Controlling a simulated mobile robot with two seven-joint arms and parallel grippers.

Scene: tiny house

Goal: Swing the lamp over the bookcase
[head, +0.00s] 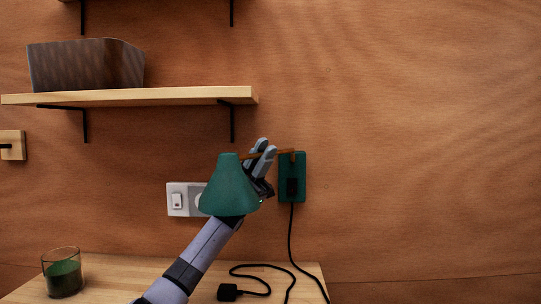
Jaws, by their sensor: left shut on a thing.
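The lamp is on the wall right of the shelf. It has a green cone shade (227,188), a thin brown arm (282,154) and a green wall plate (299,168) with a black switch. My left gripper (265,150) is up at the lamp, just right of the shade, with its fingers at the brown arm. It is shut on the lamp arm. The shade hides part of the gripper's wrist. The bookcase top seems to be the light wooden surface (120,272) below; its front is out of view. My right gripper is not in view.
A wooden shelf (190,96) with a dark grey bin (85,66) is on the wall at upper left. A white wall switch (177,200) sits behind the shade. A glass with green contents (63,273) and a black cord with a plug (229,292) are on the wooden surface.

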